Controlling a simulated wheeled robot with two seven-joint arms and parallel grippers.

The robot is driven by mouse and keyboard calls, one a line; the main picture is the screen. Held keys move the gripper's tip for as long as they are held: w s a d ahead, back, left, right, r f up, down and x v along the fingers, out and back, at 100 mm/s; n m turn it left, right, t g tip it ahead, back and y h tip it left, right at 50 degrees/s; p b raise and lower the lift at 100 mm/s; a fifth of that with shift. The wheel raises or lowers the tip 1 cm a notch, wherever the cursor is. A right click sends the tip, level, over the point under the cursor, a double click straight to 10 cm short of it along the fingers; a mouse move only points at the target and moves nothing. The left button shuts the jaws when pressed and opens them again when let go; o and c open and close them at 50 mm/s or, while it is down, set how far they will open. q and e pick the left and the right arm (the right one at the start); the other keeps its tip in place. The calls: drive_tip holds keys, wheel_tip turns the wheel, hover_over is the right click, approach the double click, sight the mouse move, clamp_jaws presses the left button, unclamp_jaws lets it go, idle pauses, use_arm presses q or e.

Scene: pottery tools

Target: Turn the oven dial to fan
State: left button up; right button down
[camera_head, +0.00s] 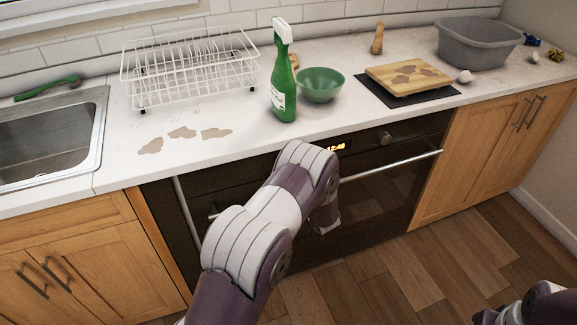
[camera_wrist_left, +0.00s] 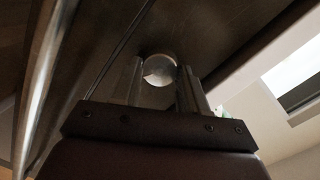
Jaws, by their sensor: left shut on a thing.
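The oven (camera_head: 365,190) is dark, built in under the counter, with a lit clock display (camera_head: 336,147). One round dial (camera_head: 386,138) shows right of the display, clear of my arm. Another round, pale metal dial (camera_wrist_left: 160,69) is in the left wrist view. My left gripper (camera_wrist_left: 160,84) has its two fingers on either side of that dial and is shut on it. In the head view my left arm hides this gripper and the left part of the control panel. The dial's markings cannot be read. Of my right arm only a part shows at the bottom right corner; its gripper is not seen.
The oven's bar handle (camera_head: 390,165) runs across below the panel, close to my left arm. On the counter (camera_head: 215,160) above stand a green spray bottle (camera_head: 284,85), a green bowl (camera_head: 321,84) and a white dish rack (camera_head: 190,70). The floor in front is clear.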

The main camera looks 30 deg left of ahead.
idle(0.3)
use_arm(q)
drive_tip(key=o, duration=1.1)
drive_tip(key=shift+c, duration=0.2)
drive_tip(key=v, duration=1.2)
drive_tip(key=shift+s+d, duration=0.2)
drive_tip(key=shift+d, duration=0.1)
